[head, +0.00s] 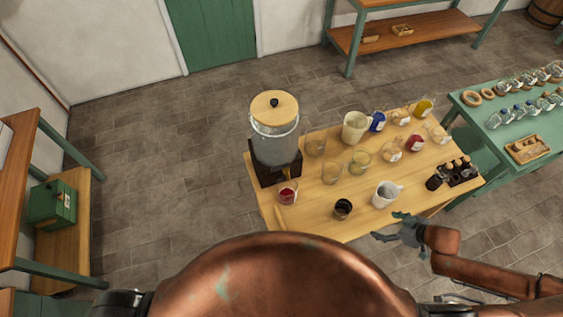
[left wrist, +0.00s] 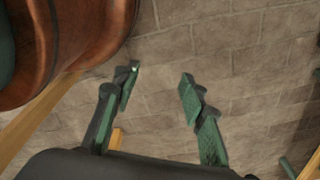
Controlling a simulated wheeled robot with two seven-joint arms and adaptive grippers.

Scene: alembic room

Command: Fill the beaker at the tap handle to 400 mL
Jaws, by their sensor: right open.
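A glass dispenser (head: 273,145) with a wooden lid stands on a dark stand (head: 264,172) at the left end of the wooden table. Its tap handle is too small to make out. A small glass with red contents (head: 288,194) stands at the front of the stand. Several clear glass beakers are on the table, among them one beaker (head: 331,174) right of the stand and another (head: 316,146) behind it; their markings cannot be read. My right gripper (head: 388,227) is open and empty at the table's front right edge. My left gripper (left wrist: 159,76) is open and empty above the stone floor.
The wooden table (head: 310,225) also bears a white jug (head: 386,194), a dark cup (head: 342,209), a cream pitcher (head: 355,126) and coloured containers. A green table (head: 490,150) with glassware stands to the right. The floor left of the dispenser is clear.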

